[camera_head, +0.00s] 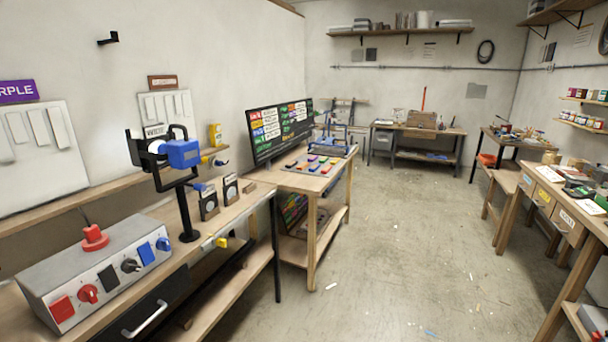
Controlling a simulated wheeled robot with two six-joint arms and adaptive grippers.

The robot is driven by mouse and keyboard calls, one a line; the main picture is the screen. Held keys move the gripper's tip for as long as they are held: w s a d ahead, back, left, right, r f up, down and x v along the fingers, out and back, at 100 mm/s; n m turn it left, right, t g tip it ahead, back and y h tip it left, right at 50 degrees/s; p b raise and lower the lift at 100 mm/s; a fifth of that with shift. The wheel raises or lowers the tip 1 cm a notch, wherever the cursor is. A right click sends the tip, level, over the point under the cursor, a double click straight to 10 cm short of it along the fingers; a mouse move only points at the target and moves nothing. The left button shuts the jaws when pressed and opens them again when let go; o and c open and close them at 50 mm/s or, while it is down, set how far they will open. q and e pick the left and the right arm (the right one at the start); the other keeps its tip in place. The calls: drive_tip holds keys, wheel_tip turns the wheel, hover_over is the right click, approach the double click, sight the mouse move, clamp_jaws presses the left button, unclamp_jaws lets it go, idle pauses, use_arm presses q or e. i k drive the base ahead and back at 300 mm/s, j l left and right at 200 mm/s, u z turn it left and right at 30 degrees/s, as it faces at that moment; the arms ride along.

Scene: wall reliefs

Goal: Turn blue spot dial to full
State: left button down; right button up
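A grey control box (100,268) sits on the wooden bench at the left. Its sloped front carries coloured pads and knobs. The blue dial (163,244) is at the right end of the row, beside a blue pad (147,253). The black dial (130,265) and the red dial (88,293) are further left. The blue dial's exact setting is too small to read. A blue-bodied spot lamp (183,154) stands on a black post behind the box. Neither of my grippers is in view.
A large red knob (95,238) stands on top of the box. A drawer with a metal handle (146,318) is below the bench. A dark monitor (280,130) stands further along the left wall. Open floor (400,240) lies between the left and right benches.

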sight(162, 243)
drive_tip(key=u, duration=1.4)
